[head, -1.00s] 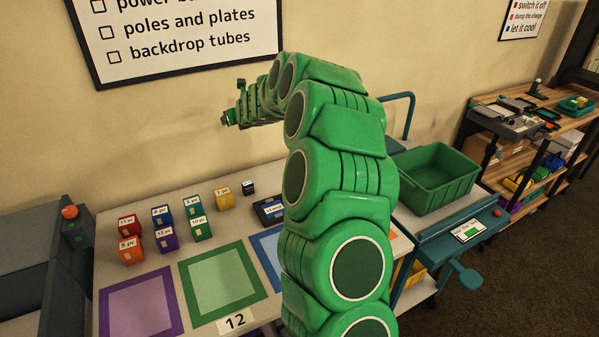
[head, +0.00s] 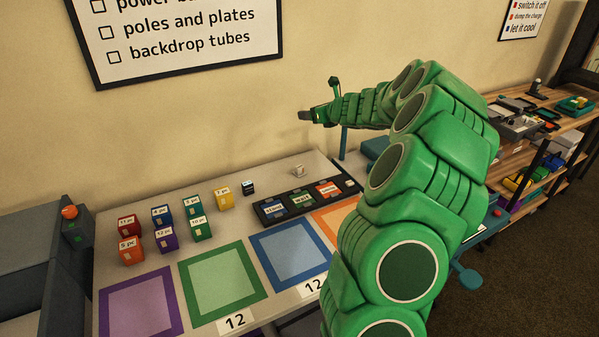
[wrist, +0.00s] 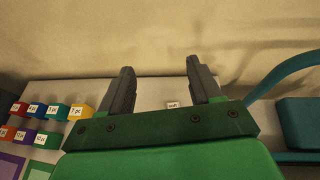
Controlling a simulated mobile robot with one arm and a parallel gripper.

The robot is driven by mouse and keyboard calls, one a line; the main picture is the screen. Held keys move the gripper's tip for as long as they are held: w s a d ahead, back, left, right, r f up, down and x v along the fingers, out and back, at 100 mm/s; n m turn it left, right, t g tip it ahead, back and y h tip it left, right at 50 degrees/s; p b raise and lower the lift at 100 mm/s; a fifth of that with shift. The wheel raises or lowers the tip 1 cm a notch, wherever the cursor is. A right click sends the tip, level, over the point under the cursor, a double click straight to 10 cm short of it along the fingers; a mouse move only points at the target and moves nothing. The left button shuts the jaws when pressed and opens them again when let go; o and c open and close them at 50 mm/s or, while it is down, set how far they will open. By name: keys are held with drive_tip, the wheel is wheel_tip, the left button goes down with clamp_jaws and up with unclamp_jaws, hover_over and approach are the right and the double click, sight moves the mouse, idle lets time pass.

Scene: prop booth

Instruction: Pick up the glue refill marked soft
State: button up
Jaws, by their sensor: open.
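The glue refill marked soft (wrist: 172,104) is a small pale block whose label shows in the wrist view. It lies on the table near the wall, and in the picture it appears between my two fingers. In the head view a small pale block (head: 298,171) behind the black tray seems to be the same refill; its label is too small to read there. My gripper (head: 305,115) is open and empty, in the air above and beyond the table's back part. Its fingers (wrist: 160,80) stand apart in the wrist view.
A black tray (head: 262,217) with several labelled blocks lies in front of the refill. Several coloured, numbered cubes (head: 163,238) and a small black block (head: 248,188) stand to the left. Coloured framed squares (head: 222,284) cover the table's front. A teal handle (wrist: 285,75) rises at the right.

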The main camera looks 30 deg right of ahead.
approach(301, 168)
drive_tip(key=w+f, duration=0.1)
drive_tip(key=w, duration=0.2)
drive_tip(key=shift+d+f, duration=0.15)
drive_tip(key=shift+f, duration=0.2)
drive_tip(key=shift+w+f, duration=0.35)
drive_tip(key=shift+w, duration=0.25)
drive_tip(key=shift+x, duration=1)
drive_tip(key=shift+w+a+f, duration=0.15)
drive_tip(key=shift+w+a, duration=0.15)
drive_tip(key=shift+w, duration=0.3)
drive_tip(key=shift+w+a+f, duration=0.2)
drive_tip(key=shift+w+a, duration=0.1)
drive_tip(key=shift+w, duration=0.35)
drive_tip(key=shift+x, duration=0.8)
drive_tip(key=shift+r, duration=0.15)
drive_tip(key=shift+c, duration=0.5)
drive_tip(key=c, duration=0.9)
